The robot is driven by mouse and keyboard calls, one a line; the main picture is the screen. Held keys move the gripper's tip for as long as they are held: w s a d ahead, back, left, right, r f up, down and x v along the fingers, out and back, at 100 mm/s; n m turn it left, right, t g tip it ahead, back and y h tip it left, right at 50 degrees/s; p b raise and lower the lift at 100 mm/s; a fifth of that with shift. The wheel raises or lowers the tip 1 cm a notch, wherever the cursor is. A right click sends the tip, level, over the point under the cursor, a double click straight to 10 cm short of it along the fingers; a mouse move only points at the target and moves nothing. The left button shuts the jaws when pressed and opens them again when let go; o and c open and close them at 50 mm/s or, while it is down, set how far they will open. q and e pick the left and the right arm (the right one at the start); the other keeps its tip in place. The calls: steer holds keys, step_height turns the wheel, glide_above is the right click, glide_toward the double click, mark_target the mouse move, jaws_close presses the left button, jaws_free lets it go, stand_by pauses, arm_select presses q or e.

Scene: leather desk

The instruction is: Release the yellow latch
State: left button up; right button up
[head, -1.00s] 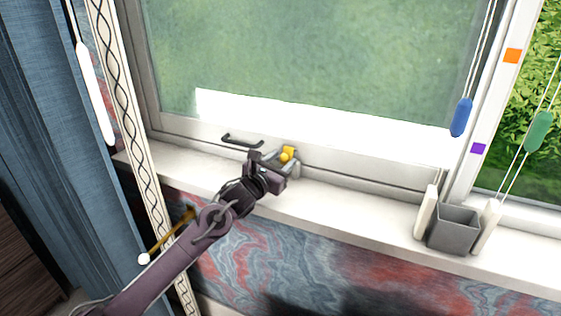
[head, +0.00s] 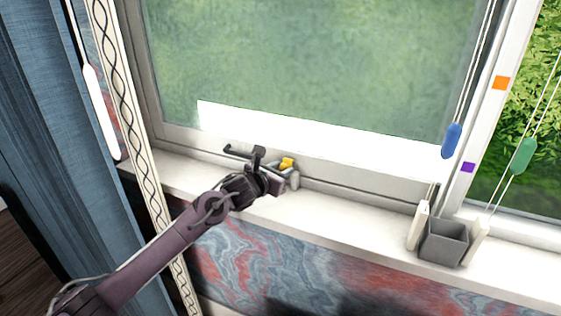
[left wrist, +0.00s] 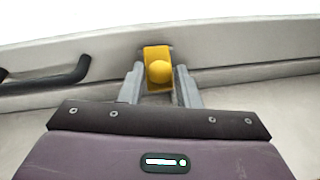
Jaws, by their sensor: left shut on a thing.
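The yellow latch (head: 287,163) is at the bottom rail of the window, just above the sill. In the left wrist view the latch (left wrist: 157,54) is a yellow plate with a round knob (left wrist: 159,71). My left gripper (head: 285,169) is shut on the latch. In the left wrist view the grey fingers of the left gripper (left wrist: 160,80) stand on both sides of the knob. My right gripper is not in view.
A dark window handle (head: 240,152) is close left of the latch, near my wrist. A grey open box (head: 444,243) stands on the white sill (head: 340,223) at the right. Cords with a blue pull (head: 452,141) and a green pull (head: 523,156) hang there. A blue curtain (head: 55,150) hangs at the left.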

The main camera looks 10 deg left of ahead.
mark_target(288, 162)
arm_select(q)
steer(key=r+g+p, duration=0.1)
steer(key=g+p, duration=0.1)
steer(key=p, duration=0.1)
steer(key=r+g+y+p, duration=0.1)
steer(key=r+g+p, duration=0.1)
steer(key=p, duration=0.1)
steer(key=shift+w+r, duration=0.15)
steer(key=shift+w, duration=0.25)
steer(key=shift+w+g+y+p, duration=0.25)
steer(key=shift+g+p, duration=0.35)
steer(key=shift+g, duration=0.5)
steer(key=shift+w+d+r+n+g, duration=0.15)
steer(key=shift+n+g, duration=0.15)
steer(key=shift+g, duration=0.3)
steer(key=shift+y, duration=0.25)
steer(key=shift+r+g, duration=0.1)
steer(key=shift+g, duration=0.2)
steer(key=o, duration=0.8)
steer(key=shift+c, duration=0.2)
steer(key=b+v, duration=0.2)
steer(key=v, duration=0.5)
steer(key=shift+a+r, duration=0.2)
steer(key=shift+r, duration=0.05)
